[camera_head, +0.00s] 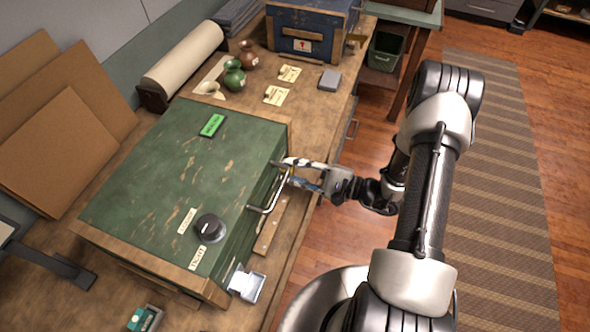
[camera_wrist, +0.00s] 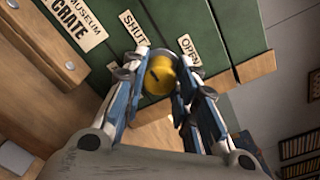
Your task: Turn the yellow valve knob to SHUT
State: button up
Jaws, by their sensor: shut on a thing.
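The yellow valve knob (camera_wrist: 159,76) is on the green crate's front face in the wrist view. A dark mark shows on its face; I cannot tell for sure which label it points to. The SHUT label (camera_wrist: 132,27) is up and left of the knob, and the OPEN label (camera_wrist: 189,49) is up and right. My gripper (camera_wrist: 162,82) is shut on the knob, with one blue-and-white finger on each side. In the head view my gripper (camera_head: 291,172) is at the right side of the green crate (camera_head: 155,160), and the knob is mostly hidden by the fingers.
A metal handle (camera_head: 268,194) sticks out of the crate's side close to my gripper. A black dial (camera_head: 210,228) and a green display (camera_head: 212,125) are on the crate's top. A blue crate (camera_head: 308,22) stands farther back.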

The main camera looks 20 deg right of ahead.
jog(key=o, duration=1.1)
jog(key=v, duration=1.2)
jog(key=shift+r, duration=0.1)
